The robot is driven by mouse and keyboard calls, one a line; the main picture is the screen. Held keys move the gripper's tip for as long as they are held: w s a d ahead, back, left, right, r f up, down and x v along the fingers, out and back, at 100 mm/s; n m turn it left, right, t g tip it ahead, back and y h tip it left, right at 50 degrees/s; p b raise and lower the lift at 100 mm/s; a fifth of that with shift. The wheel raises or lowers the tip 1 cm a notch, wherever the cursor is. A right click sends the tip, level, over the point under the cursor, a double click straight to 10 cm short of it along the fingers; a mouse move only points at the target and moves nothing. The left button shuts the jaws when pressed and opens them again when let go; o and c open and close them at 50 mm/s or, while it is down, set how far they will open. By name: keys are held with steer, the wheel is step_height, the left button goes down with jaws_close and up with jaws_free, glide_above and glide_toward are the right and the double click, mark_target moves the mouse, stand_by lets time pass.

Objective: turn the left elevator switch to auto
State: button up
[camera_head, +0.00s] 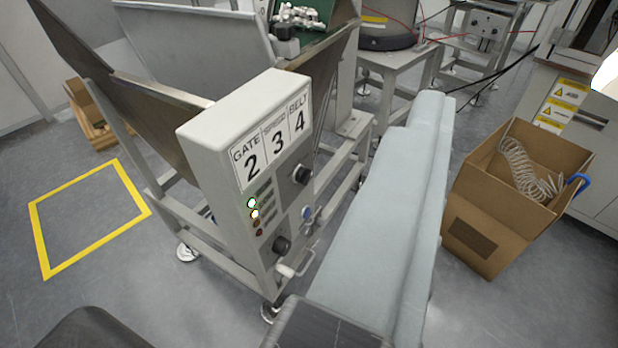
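A pale grey control box (238,120) stands left of centre, with a label plate reading GATE 2, BELT 4 and a 3 under small print I cannot read. Its face carries a black rotary switch (302,174) at the upper right and another black rotary switch (281,245) at the lower left. I cannot read which is the left elevator switch, nor their settings. A green lamp (252,203) is lit above several small lamps. Two dark parts, probably mine, show cut off at the bottom edge, apart from the box. I cannot make out fingertips clearly; nothing touches the switches.
A blue button (306,212) sits between the switches, and a pale handle (296,268) sticks out below. A long light-blue block (378,225) runs close along the box's right. A cardboard box (490,228) stands farther right. Yellow tape (90,265) marks clear floor at left.

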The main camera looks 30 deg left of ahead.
steer(key=w+f+m+g+y, duration=0.1)
steer(key=w+f+m+g, duration=0.2)
steer(key=w+f+g, duration=0.55)
steer(key=m+g+y, duration=0.7)
steer(key=y, duration=1)
glide_toward(303, 176)
steer(key=w+a, duration=0.1)
steer(key=a, duration=0.6)
steer(key=shift+f, duration=0.2)
steer(key=shift+w+a, duration=0.1)
steer(key=shift+a, duration=0.05)
steer(key=c, duration=1)
